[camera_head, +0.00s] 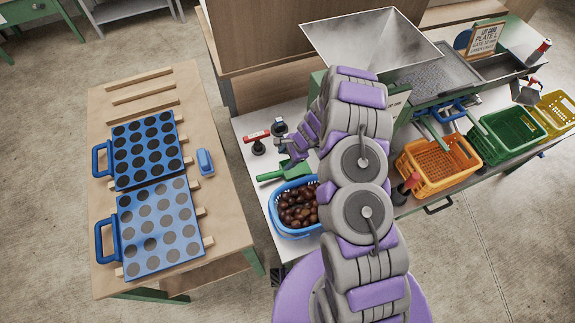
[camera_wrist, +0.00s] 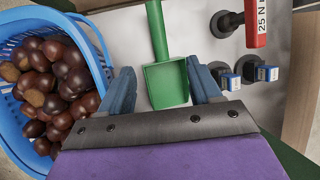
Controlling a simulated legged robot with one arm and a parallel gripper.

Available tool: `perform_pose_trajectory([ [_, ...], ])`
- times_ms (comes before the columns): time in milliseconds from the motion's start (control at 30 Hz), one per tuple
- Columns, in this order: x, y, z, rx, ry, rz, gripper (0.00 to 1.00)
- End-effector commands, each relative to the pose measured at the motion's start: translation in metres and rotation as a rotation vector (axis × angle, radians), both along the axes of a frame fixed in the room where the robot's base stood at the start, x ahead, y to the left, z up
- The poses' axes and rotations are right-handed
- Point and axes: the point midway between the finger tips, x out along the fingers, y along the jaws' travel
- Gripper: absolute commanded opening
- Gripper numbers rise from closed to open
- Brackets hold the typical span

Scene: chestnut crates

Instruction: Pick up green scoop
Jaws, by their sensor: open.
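The green scoop (camera_head: 281,171) lies on the white bench top beside the blue basket, its handle pointing left in the head view. In the wrist view the scoop (camera_wrist: 166,84) lies ahead of my gripper, its pan close to the jaws and its handle pointing away. My gripper (camera_wrist: 165,80) is open, with one blue-grey finger on each side of the scoop's pan in that view. I cannot tell how high the fingers are above the bench. In the head view my gripper (camera_head: 296,145) is over the bench near the scoop, its fingertips hard to make out.
A blue basket (camera_wrist: 95,40) of chestnuts stands close left of my gripper in the wrist view. A red-topped tool (camera_wrist: 256,22) and two blue-labelled dark pieces (camera_wrist: 232,82) stand to the right. Orange (camera_head: 437,185) and green (camera_head: 487,145) crates stand farther right on the bench.

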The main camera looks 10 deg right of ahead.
Motion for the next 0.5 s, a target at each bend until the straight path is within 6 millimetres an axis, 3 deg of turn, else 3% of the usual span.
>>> perform_pose_trajectory([
  [167,0.003,0.004,-0.019,-0.001,0.001,-0.005,0.63],
  [500,0.007,0.035,-0.082,-0.006,0.002,-0.002,0.63],
])
